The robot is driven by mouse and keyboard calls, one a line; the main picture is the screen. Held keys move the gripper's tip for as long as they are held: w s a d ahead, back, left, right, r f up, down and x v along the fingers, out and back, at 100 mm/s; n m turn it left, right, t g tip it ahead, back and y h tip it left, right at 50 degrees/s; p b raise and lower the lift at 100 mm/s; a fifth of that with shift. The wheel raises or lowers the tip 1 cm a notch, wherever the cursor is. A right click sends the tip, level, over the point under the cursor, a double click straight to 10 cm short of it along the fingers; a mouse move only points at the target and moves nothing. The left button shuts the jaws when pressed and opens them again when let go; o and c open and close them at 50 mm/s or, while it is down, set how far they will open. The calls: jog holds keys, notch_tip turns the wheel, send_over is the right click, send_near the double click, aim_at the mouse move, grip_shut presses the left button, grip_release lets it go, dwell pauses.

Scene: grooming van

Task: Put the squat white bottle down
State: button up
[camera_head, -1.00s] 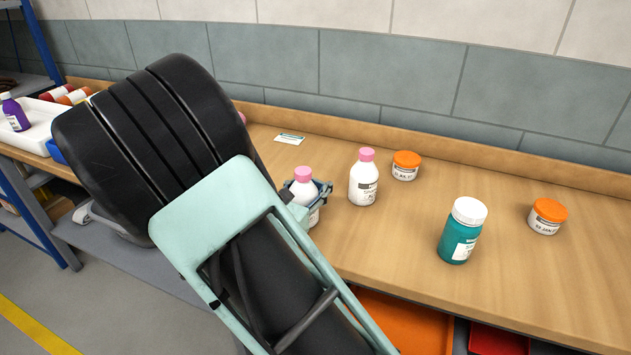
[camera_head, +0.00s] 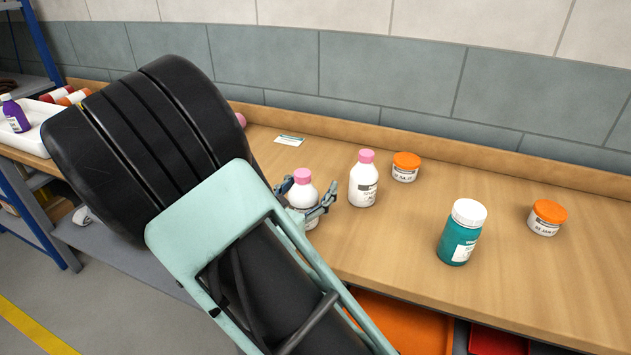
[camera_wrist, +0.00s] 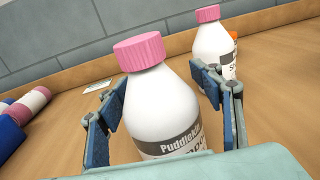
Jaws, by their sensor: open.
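The squat white bottle (camera_head: 303,196) has a pink cap and a grey label. It stands at the bench's front part, between the fingers of my gripper (camera_head: 306,194). In the wrist view the bottle (camera_wrist: 163,100) is large and central, and my gripper (camera_wrist: 165,103) is open, with a finger on each side and gaps between fingers and bottle. A second, similar white bottle (camera_head: 363,182) with a pink cap stands just right of my right finger.
A white jar with an orange lid (camera_head: 405,167), a teal bottle (camera_head: 461,235) and another orange-lidded jar (camera_head: 546,218) stand to the right. A card (camera_head: 289,140) lies behind. A white tray (camera_head: 37,135) with bottles is at the far left. Bench between the right-hand items is bare.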

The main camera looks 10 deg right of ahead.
aim_at(296, 204)
jog(key=v, duration=1)
jog(key=shift+s+a+p, duration=0.1)
jog(key=shift+a+p, duration=0.1)
jog(key=shift+p, duration=0.1)
